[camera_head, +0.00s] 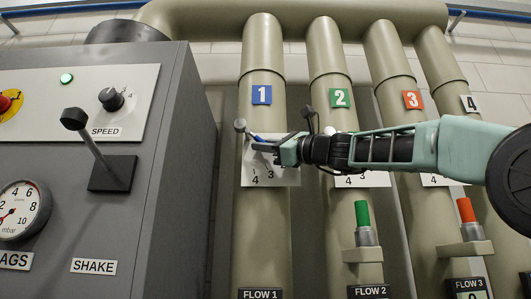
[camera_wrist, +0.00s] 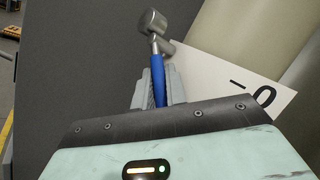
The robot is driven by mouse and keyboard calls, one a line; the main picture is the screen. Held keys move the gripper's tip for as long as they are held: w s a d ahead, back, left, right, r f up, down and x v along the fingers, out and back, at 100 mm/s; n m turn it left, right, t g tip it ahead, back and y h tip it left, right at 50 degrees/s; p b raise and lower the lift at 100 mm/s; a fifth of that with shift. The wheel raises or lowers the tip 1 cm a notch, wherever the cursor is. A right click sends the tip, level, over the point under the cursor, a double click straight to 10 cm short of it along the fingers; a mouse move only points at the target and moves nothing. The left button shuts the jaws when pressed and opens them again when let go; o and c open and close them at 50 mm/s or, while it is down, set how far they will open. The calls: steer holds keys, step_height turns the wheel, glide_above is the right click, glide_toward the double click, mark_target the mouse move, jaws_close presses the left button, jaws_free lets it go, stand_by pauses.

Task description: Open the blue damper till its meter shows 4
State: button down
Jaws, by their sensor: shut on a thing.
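The blue damper handle (camera_head: 257,138) sits on the pipe marked with a blue 1 (camera_head: 262,95). In the wrist view the blue lever (camera_wrist: 157,77) runs up to a grey metal hub (camera_wrist: 154,22). My gripper (camera_head: 270,145) comes in from the right and is shut on the lever; its grey fingers (camera_wrist: 158,92) flank the blue part.
A grey cabinet (camera_head: 185,170) with a SHAKE lever (camera_head: 92,145) and a SPEED knob (camera_head: 111,99) stands to the left. Pipes 2, 3 and 4 are to the right, behind my arm; green (camera_head: 362,215) and red (camera_head: 465,210) handles show below it.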

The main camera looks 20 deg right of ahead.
steer(key=c, duration=1.7)
jaws_free()
steer(key=b+v, duration=0.7)
steer(key=v, duration=1)
steer(key=shift+s+d, duration=0.2)
steer(key=shift+d, duration=0.05)
